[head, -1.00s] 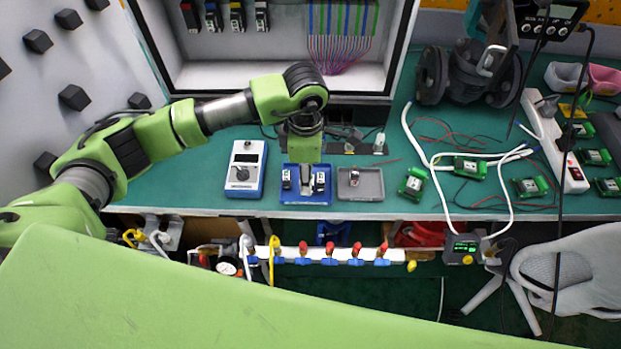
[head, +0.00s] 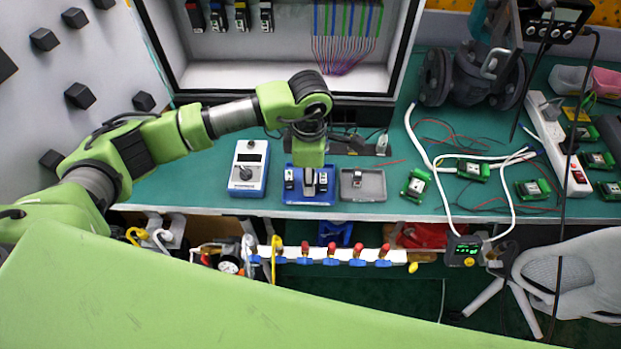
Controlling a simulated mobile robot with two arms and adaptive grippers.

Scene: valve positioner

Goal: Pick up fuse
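A blue tray (head: 309,200) lies near the front edge of the green bench. Small black-and-white fuse-like modules stand in it, one at the left (head: 289,179) and one at the right (head: 322,181). My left gripper (head: 309,188) points down over the middle of the blue tray, between these two modules. Its fingers are small and partly hidden under the green wrist, so I cannot tell if they are open or hold something. A grey tray (head: 375,190) to the right holds one small dark module (head: 357,178). My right gripper is not in view.
A blue-and-white meter (head: 249,168) stands left of the blue tray. An open cabinet (head: 285,75) with several modules is behind. Green circuit boards (head: 415,186), cables and a white power strip (head: 577,175) lie to the right. A pipe with red-and-blue valves (head: 345,256) is below the bench edge.

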